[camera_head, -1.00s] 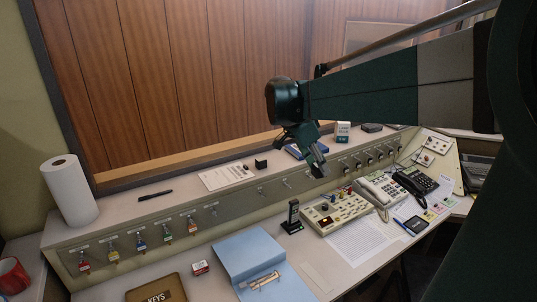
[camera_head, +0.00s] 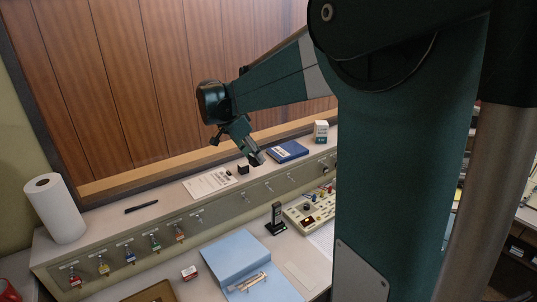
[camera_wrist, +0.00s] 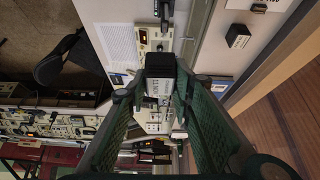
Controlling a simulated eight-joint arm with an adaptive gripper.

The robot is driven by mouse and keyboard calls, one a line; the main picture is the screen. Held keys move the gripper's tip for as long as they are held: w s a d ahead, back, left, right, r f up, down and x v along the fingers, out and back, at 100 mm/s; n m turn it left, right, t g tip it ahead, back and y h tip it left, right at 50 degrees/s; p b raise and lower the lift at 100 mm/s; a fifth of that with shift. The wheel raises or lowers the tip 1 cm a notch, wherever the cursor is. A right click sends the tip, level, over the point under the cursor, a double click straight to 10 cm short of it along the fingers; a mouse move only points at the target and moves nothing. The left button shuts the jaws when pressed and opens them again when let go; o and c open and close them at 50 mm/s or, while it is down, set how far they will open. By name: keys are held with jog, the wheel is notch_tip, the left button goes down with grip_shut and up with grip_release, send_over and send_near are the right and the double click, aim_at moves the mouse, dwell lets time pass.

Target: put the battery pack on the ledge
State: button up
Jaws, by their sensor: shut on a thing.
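The battery pack, a dark block with a pale label, shows in the wrist view (camera_wrist: 160,82) between my two green fingers. My gripper (camera_wrist: 160,92) is shut on it. The ledge (camera_head: 170,205) is the long pale raised shelf behind the desk. I cannot tell the exact gap between pack and ledge.
Bare ledge lies between pen and sheet. A wooden wall rises behind.

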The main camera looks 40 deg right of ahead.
jog(key=w+a+f+n+t+p, duration=0.1)
jog(key=w+a+n+p, duration=0.1)
jog(key=w+a+p, duration=0.75)
jog(key=w+a+f+n+t+p, duration=0.1)
jog(key=w+a+n+p, duration=0.25)
jog(key=w+a, duration=1.05)
jog(key=s+a+f, duration=0.3)
jog(key=s+f, duration=0.1)
jog(key=shift+a+f+m, duration=0.25)
jog(key=shift+f+m, duration=0.1)
jog(key=shift+m, duration=0.1)
jog(key=shift+f, duration=0.1)
jog(key=shift+f+p, duration=0.65)
jog(key=shift+f, duration=2.4)
jog(key=shift+f, duration=1.85)
jog(key=shift+f, duration=0.1)
